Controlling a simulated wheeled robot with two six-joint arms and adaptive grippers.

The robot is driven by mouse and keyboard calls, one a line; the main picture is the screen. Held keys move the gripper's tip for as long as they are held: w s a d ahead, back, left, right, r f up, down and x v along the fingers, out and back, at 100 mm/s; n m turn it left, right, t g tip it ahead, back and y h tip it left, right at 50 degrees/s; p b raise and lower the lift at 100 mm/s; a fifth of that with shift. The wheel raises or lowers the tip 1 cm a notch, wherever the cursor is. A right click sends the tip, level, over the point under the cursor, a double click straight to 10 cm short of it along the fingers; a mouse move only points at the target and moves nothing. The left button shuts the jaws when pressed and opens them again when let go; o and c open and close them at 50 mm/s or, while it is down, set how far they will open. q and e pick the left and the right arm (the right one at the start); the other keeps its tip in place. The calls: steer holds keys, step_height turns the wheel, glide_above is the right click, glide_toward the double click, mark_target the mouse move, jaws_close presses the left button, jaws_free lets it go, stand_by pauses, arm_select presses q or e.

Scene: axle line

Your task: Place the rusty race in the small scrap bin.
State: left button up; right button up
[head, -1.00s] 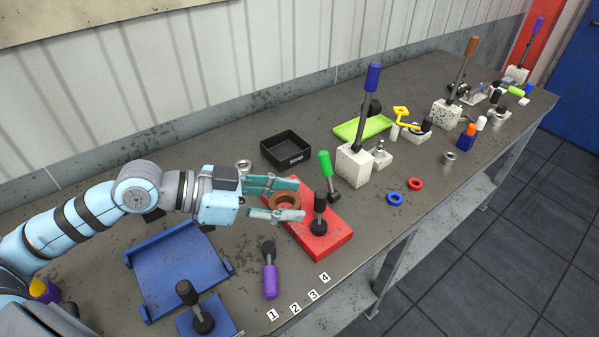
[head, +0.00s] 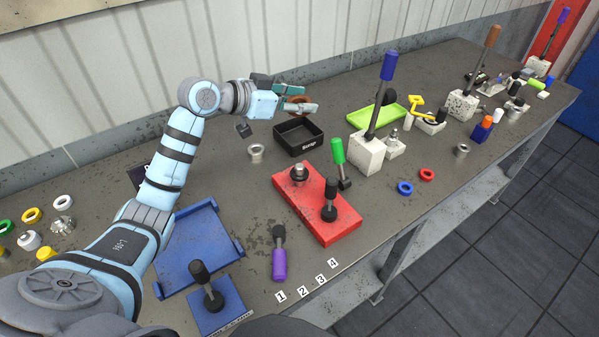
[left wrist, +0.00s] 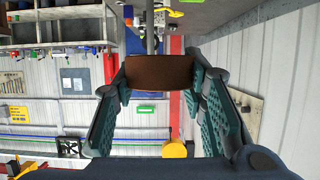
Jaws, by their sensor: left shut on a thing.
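The rusty race (head: 300,101) is a brown ring held between the fingertips of my left gripper (head: 296,98). In the left wrist view the race (left wrist: 158,72) shows edge-on as a brown band between the two teal fingers. The small scrap bin (head: 299,138) is a black open box with "Scrap" written on its front wall, and it looks empty. My left gripper is up at the bin's back edge in the head view, with the race above the bin's far side; the exact height is hard to tell. My right gripper is not in view.
A metal ring (head: 255,152) lies left of the bin. A green-handled tool (head: 339,160) and a lime tray (head: 376,120) are to the right.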

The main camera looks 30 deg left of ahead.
mark_target(298, 166)
arm_select(q)
steer(key=shift+d, duration=0.1)
step_height(298, 166, down, 20)
steer(key=shift+r+b, duration=0.2)
steer(key=shift+b, duration=0.5)
steer(key=shift+f, duration=0.2)
steer(key=o, duration=0.9)
steer(key=shift+f+b, duration=0.1)
steer(key=shift+b, duration=0.2)
steer(key=shift+c, duration=0.2)
steer(key=o, duration=0.4)
steer(key=shift+o, duration=0.2)
